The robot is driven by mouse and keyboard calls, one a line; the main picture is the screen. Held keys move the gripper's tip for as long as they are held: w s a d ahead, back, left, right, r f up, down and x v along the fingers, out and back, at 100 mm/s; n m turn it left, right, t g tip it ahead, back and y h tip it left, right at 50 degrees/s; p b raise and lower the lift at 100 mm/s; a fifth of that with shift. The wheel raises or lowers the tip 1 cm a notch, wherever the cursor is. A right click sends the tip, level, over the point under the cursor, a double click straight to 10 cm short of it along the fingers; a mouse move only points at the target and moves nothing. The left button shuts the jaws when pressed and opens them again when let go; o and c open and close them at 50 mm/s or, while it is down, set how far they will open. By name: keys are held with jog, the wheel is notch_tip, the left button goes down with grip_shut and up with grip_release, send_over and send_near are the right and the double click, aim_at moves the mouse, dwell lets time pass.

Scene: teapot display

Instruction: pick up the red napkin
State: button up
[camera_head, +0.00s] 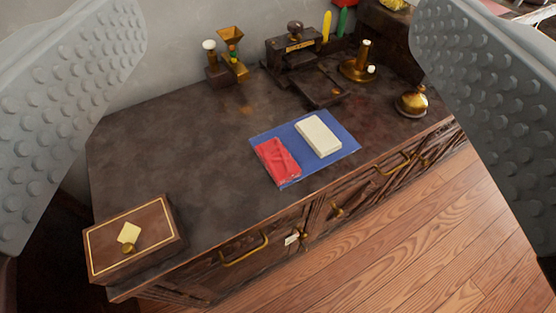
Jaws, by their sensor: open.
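The red napkin (278,161) lies folded on a blue mat (296,141) near the front edge of the dark cabinet top. A cream folded cloth or block (318,136) lies beside it on the same mat, to its right. My gripper (280,120) shows as two grey studded fingers at the left and right sides of the picture. They are wide apart with nothing between them. The gripper is above and back from the cabinet, and neither finger touches the napkin.
A brown box (131,240) stands at the cabinet's front left. A dark press-like device (297,50), a brass candle holder (358,66) and a brass bell (412,103) stand along the back and right. The dark top (180,150) left of the mat is clear.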

jog(key=w+f+n+g, duration=0.3)
jog(key=w+f+g, duration=0.45)
jog(key=w, duration=0.55)
jog(key=n+g, duration=0.3)
jog(key=g, duration=0.7)
send_near(277, 158)
jog(key=f, duration=0.1)
jog(key=s+f, duration=0.1)
jog(key=shift+d+f, duration=0.2)
jog(key=shift+f, duration=0.2)
jog(key=shift+w+a+f, duration=0.1)
jog(key=shift+w+f, duration=0.1)
jog(key=shift+f, duration=1.15)
jog(key=shift+w+a+f, duration=0.1)
jog(key=shift+w+f, duration=0.1)
jog(key=shift+f, duration=1.2)
jog(key=shift+c, duration=0.2)
jog(key=c, duration=1)
